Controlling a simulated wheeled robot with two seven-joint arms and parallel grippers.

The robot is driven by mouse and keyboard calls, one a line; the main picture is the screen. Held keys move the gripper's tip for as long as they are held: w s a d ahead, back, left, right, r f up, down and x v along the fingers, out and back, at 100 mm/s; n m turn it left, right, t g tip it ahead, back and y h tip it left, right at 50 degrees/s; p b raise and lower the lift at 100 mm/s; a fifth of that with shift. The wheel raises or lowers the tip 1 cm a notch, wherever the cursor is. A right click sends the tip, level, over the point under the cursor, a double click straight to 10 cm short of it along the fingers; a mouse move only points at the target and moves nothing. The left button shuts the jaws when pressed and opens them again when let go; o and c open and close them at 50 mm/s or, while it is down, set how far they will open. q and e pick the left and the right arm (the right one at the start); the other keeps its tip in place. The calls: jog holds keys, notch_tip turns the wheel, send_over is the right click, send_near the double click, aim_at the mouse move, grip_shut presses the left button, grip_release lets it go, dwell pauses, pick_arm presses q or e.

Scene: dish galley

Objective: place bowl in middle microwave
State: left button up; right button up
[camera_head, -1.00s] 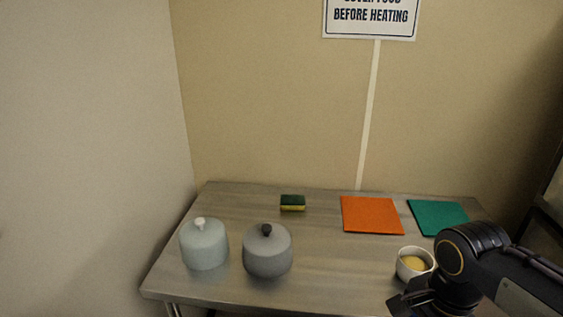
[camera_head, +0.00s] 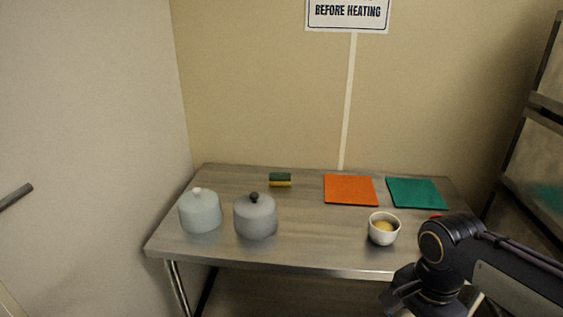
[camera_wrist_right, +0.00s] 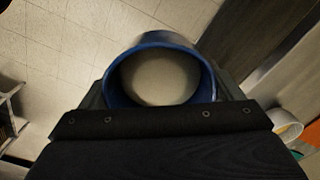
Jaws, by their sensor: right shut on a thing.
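A bowl (camera_wrist_right: 160,78) with a blue wall and a pale inside fills the top middle of the right wrist view. My right gripper (camera_head: 396,300) is shut on it, seen at the lower right of the head view, in front of the table's near edge. The dark gripper body covers the near side of the bowl in the wrist view. The bowl cannot be made out in the head view. No microwave shows in either view. My left gripper is not in view.
A steel table (camera_head: 310,235) carries a pale blue lidded pot (camera_head: 200,212), a grey lidded pot (camera_head: 256,217), a sponge (camera_head: 280,180), an orange mat (camera_head: 350,189), a green mat (camera_head: 416,193) and a white bowl with yellow contents (camera_head: 384,230). A dark rack (camera_head: 540,110) stands at the right.

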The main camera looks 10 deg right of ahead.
jog(key=w+a+f+n, duration=0.3)
jog(key=w+f+n, duration=0.4)
jog(key=f, duration=0.2)
jog(key=w+a+f+n, duration=0.3)
jog(key=w+f+n, duration=0.4)
jog(key=f, duration=0.3)
jog(key=shift+w+a+f, duration=0.3)
jog(key=shift+w+a, duration=0.1)
jog(key=shift+w, duration=0.2)
jog(key=shift+d, duration=0.1)
